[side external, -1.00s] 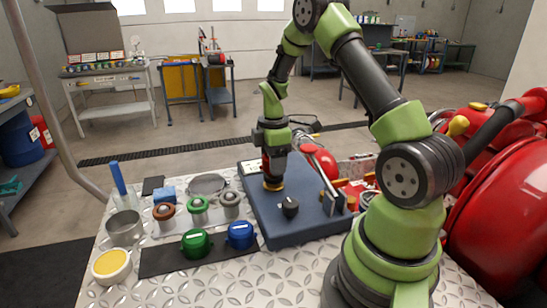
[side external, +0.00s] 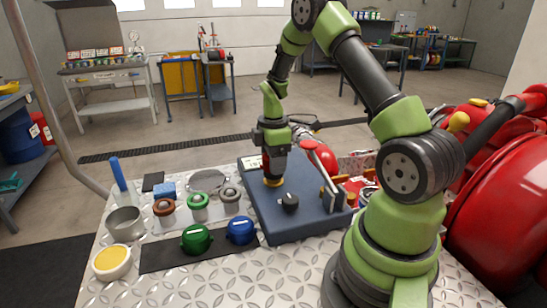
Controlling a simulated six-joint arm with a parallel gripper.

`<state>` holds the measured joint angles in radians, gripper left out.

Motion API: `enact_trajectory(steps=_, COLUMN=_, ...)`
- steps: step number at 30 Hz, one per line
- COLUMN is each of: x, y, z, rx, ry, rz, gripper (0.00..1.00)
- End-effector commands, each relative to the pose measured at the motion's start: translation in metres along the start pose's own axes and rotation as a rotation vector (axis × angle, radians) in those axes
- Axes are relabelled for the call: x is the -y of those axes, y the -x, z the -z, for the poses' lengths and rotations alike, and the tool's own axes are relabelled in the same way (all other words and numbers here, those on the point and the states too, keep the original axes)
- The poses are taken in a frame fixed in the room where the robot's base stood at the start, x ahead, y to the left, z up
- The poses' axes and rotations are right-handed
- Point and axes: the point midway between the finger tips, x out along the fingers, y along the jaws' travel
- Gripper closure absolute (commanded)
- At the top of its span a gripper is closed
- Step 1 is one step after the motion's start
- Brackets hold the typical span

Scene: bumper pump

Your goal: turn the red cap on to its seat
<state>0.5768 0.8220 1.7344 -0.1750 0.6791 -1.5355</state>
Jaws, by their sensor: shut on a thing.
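My gripper (side external: 273,172) points straight down over the dark blue block (side external: 262,212) and is shut on the red cap (side external: 273,160). Only a little red shows between the dark fingers. Directly below is a gold ring-shaped seat (side external: 273,183) on top of the block. The cap is at or just above the seat; the fingers hide whether they touch. The cap looks upright.
A black knob (side external: 289,203) and an upright lever clamp (side external: 330,190) stand on the block. A green cap (side external: 196,239) and a blue cap (side external: 240,231) lie on a dark mat. Several ringed posts, a metal cup (side external: 125,223) and a yellow-topped jar (side external: 111,262) stand left.

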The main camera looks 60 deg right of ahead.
Motion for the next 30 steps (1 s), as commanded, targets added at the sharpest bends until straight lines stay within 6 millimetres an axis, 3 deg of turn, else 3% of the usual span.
enact_trajectory(steps=25, x=-0.0001, y=-0.0040, z=0.0000, rx=0.000, ry=-0.002, rz=-0.001, gripper=0.69)
enact_trajectory(steps=30, x=-0.0002, y=-0.0039, z=0.0000, rx=0.000, ry=-0.156, rz=-0.001, gripper=0.69)
